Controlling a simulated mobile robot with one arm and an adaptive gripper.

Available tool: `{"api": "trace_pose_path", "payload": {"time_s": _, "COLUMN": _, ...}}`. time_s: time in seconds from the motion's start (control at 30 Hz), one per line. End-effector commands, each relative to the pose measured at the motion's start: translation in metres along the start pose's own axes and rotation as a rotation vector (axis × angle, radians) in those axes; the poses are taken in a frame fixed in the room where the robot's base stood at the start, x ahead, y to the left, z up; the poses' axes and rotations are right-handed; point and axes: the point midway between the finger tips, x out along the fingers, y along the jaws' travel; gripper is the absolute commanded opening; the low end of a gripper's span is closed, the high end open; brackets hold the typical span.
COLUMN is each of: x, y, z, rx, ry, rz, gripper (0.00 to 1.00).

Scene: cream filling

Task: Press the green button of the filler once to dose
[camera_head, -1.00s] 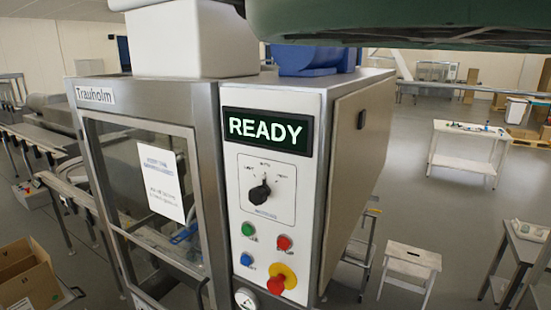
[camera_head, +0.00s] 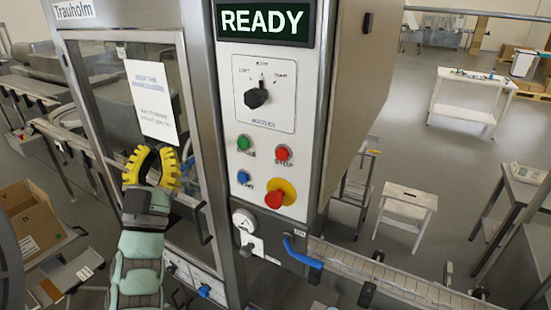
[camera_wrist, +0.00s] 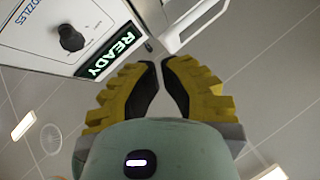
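The filler (camera_head: 206,150) stands in the middle of the head view. Its green button (camera_head: 244,142) is at the upper left of the button group, below the selector knob (camera_head: 256,97). The display (camera_head: 264,20) reads READY. My gripper (camera_head: 156,149), with yellow ribbed fingers, is left of the button panel, in front of the filler's glass door, and apart from the green button. It points upward and holds nothing. In the wrist view, the fingertips (camera_wrist: 160,63) lean close together with a narrow gap; whether this counts as shut is unclear. The green button is outside that view.
A red button (camera_head: 283,153), a blue button (camera_head: 244,177) and a red knob on yellow (camera_head: 276,197) sit close to the green button. A blue handle (camera_head: 301,252) juts out below. A conveyor (camera_head: 400,286) runs to the lower right.

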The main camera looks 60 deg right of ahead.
Motion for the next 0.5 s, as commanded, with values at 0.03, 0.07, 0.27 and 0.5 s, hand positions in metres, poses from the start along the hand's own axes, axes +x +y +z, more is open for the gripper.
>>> {"api": "trace_pose_path", "payload": {"time_s": 0.03, "x": -0.002, "y": 0.018, "z": 0.019, "rx": -0.039, "ry": -0.042, "rz": 0.024, "gripper": 0.00}}
{"api": "trace_pose_path", "payload": {"time_s": 0.07, "x": -0.002, "y": 0.025, "z": 0.026, "rx": -0.056, "ry": -0.067, "rz": 0.031, "gripper": 0.00}}
{"api": "trace_pose_path", "payload": {"time_s": 0.27, "x": -0.001, "y": 0.052, "z": 0.058, "rx": -0.123, "ry": -0.187, "rz": 0.042, "gripper": 0.00}}
{"api": "trace_pose_path", "payload": {"time_s": 0.5, "x": 0.001, "y": 0.057, "z": 0.064, "rx": -0.136, "ry": -0.219, "rz": 0.039, "gripper": 0.00}}
